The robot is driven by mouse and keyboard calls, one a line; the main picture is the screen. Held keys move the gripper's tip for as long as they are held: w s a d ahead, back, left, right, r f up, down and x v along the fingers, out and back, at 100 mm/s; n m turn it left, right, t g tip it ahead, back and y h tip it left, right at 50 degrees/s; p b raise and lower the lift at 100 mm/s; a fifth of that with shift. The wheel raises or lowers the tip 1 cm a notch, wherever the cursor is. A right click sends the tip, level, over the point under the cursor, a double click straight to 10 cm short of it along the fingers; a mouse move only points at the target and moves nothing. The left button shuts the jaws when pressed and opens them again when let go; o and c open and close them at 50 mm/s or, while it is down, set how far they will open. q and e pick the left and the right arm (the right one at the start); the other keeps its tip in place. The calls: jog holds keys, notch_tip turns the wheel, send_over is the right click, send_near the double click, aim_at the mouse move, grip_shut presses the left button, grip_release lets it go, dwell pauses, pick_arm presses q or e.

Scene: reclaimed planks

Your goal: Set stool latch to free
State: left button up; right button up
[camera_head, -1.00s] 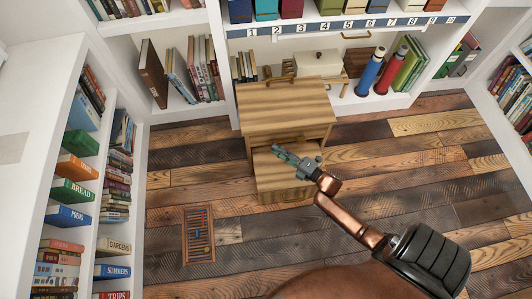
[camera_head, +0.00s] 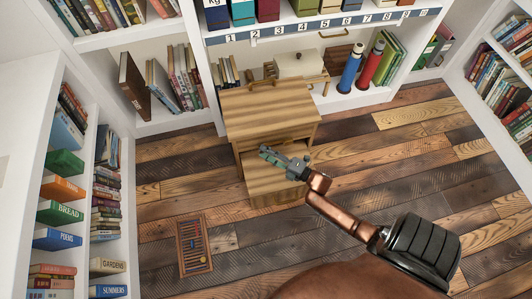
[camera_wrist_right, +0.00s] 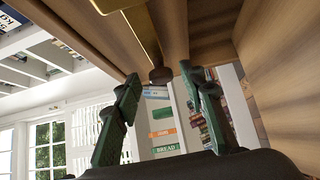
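The wooden step stool (camera_head: 268,118) stands in front of the back shelves, with a lower step (camera_head: 268,187) at its front. My right gripper (camera_head: 265,153) is at the stool's front, above the lower step and near the top's front edge. In the right wrist view, its green fingers (camera_wrist_right: 160,95) are apart with nothing seen between them. There a brass strip (camera_wrist_right: 143,30) runs under wooden boards, with a dark knob (camera_wrist_right: 161,75) at its end, seen beyond the fingertips. This may be the latch; I cannot tell its setting. My left gripper is not in view.
A blue bottle (camera_head: 350,69) and a red bottle (camera_head: 373,65) stand on the back shelf right of the stool. A framed bead rack (camera_head: 194,246) lies on the floor at left. Bookshelves line both sides. The plank floor (camera_head: 410,160) to the right is clear.

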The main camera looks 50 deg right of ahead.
jog(key=s+d, duration=0.1)
jog(key=s, duration=1.1)
jog(key=shift+d, duration=0.4)
jog(key=shift+f, duration=0.1)
